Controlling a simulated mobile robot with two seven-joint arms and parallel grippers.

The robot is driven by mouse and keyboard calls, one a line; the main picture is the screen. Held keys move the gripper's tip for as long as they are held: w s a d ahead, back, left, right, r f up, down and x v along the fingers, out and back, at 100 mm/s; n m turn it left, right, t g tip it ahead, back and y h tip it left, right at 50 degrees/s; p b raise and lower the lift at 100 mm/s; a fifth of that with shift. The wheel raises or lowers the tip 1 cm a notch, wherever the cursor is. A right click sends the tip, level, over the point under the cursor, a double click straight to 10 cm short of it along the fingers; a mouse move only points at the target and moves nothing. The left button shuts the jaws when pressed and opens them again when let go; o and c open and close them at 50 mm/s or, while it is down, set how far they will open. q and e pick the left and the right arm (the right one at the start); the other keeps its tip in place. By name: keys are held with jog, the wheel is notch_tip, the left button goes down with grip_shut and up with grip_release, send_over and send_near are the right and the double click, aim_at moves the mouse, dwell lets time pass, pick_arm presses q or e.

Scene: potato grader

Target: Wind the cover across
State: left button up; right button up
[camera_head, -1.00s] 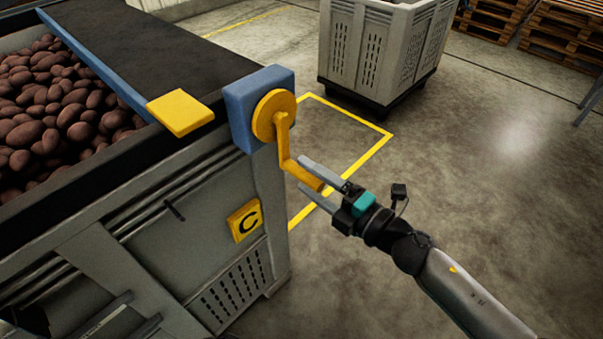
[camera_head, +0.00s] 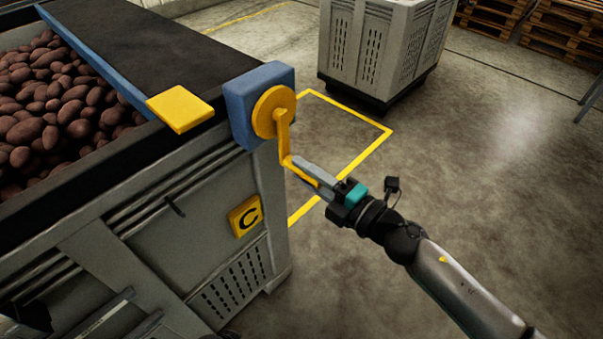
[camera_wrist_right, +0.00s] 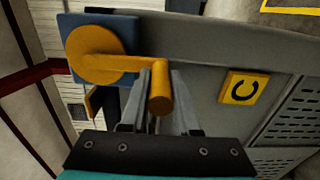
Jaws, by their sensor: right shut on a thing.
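The dark cover (camera_head: 150,45) lies over the right part of the grey crate (camera_head: 150,240). A blue bar (camera_head: 90,58) runs along its edge, beside the uncovered brown potatoes (camera_head: 50,100). A blue housing (camera_head: 238,108) at the crate's corner carries a yellow crank (camera_head: 283,135), its arm hanging down from the round hub. In the right wrist view, the crank's handle (camera_wrist_right: 160,90) stands between the fingers. My right gripper (camera_head: 305,170) is shut on this handle. The fingers partly hide it in the head view. My left gripper is not in view.
A yellow block (camera_head: 180,109) sits on the crate's rim near the housing. A yellow C plate (camera_head: 245,216) is on the crate's side. Another grey crate (camera_head: 370,50) stands behind, with wooden pallets (camera_head: 565,35) at the back right. The floor on the right is clear.

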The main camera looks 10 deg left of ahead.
grip_shut()
jog(key=w+d+r+p, duration=0.5)
jog(key=w+r+p, duration=0.2)
jog(key=r, duration=0.3)
jog(key=shift+w+d+r, duration=0.25)
jog(key=shift+w+d, duration=0.05)
jog(key=shift+w, duration=0.15)
dwell(0.5)
